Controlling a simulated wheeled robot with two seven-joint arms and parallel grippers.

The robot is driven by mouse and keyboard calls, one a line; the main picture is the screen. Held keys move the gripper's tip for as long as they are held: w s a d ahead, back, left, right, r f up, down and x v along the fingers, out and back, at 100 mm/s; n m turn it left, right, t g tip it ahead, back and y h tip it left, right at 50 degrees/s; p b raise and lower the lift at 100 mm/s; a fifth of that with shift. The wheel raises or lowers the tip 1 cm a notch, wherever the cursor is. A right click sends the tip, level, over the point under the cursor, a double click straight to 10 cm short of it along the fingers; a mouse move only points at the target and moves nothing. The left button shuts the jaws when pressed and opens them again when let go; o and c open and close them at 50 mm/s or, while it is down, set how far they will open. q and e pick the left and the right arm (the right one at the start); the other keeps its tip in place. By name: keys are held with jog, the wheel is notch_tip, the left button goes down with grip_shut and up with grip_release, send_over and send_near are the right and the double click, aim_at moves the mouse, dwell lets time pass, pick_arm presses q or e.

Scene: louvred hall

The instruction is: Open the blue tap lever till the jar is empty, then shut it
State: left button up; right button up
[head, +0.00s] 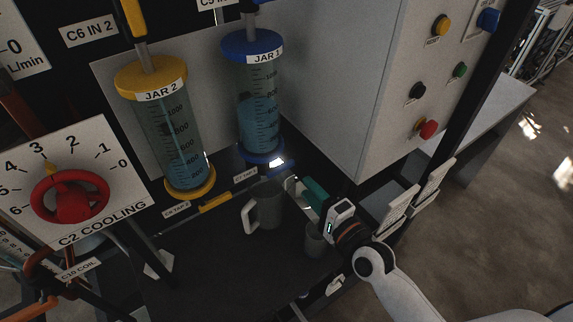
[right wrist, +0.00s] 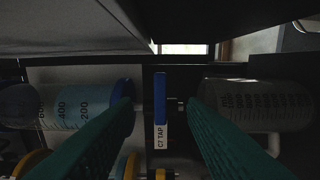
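Jar 1 (head: 259,100) is a clear upright cylinder with blue caps, holding blue liquid in its lower part. My right gripper (right wrist: 160,104), with green fingers, is open. Its fingers stand on either side of the lever, with gaps on both sides. A grey measuring jug (head: 268,207) stands below the tap; it also shows in the right wrist view (right wrist: 265,105). My left gripper is not in view.
Jar 2 (head: 170,135), with yellow caps, stands left of jar 1, with a yellow lever (head: 215,202) below it. A red knob (head: 70,200) is at left; a button cabinet (head: 350,80) rises at right.

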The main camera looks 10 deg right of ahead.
aim_at(288, 168)
jog(key=b+x, duration=0.1)
jog(key=x, duration=0.6)
jog(key=shift+w+a, duration=0.15)
jog(key=shift+w, duration=0.25)
jog(key=shift+a, duration=0.1)
jog(key=shift+x, duration=0.85)
grip_shut()
dwell(0.6)
